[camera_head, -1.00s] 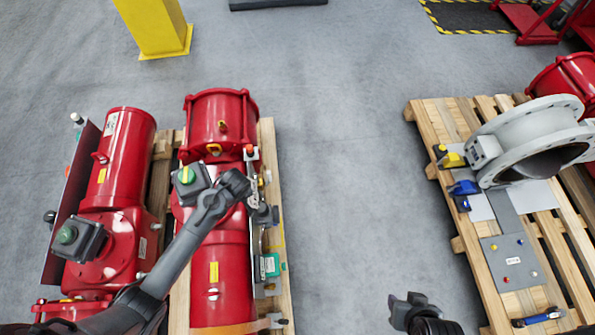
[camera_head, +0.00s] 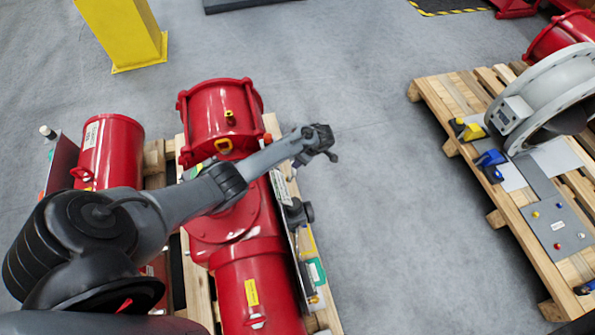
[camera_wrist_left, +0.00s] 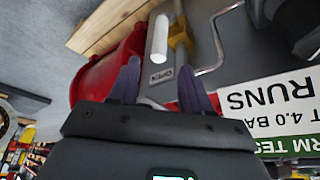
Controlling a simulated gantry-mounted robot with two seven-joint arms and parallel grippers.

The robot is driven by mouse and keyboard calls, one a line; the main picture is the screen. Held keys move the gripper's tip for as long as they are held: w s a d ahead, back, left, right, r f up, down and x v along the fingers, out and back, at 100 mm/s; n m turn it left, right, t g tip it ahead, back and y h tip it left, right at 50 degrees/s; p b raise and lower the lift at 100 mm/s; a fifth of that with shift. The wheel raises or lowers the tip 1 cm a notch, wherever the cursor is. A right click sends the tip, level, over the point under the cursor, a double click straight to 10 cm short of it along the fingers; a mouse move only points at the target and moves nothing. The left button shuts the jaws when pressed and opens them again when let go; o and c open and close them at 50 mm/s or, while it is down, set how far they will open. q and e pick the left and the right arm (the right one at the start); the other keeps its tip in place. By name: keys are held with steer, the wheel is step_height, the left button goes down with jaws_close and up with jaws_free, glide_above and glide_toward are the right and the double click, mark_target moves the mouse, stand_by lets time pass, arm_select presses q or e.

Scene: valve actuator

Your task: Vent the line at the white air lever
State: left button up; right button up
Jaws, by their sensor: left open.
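In the left wrist view a white rod-shaped air lever (camera_wrist_left: 160,38) stands beside a yellow fitting (camera_wrist_left: 180,34) on a grey panel marked OPEN. My left gripper (camera_wrist_left: 159,68) is open, and the lever shows just beyond its fingertips, roughly in line with the gap. Nothing is between the fingers. I cannot tell the exact distance. In the head view the left gripper (camera_head: 322,150) is above the right edge of the red valve actuator (camera_head: 235,215), by its side panel (camera_head: 283,190). The lever is too small to tell there. My right gripper is not in view.
The wrist view shows a bent metal tube (camera_wrist_left: 222,45) and a green-and-white sign (camera_wrist_left: 275,110) right of the lever. Bare floor (camera_head: 390,190) separates the actuator from a pallet (camera_head: 470,130) with a grey flanged valve (camera_head: 545,95). A yellow post (camera_head: 120,35) stands behind.

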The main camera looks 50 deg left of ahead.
arm_select(q)
steer(key=b+x, duration=0.5)
steer(key=x, duration=0.3)
steer(key=shift+f, duration=0.45)
steer(key=shift+s+a+f+b, duration=0.1)
steer(key=shift+a+f+b, duration=0.2)
steer(key=shift+f+b, duration=0.25)
steer(key=shift+c, duration=0.4)
jaws_close()
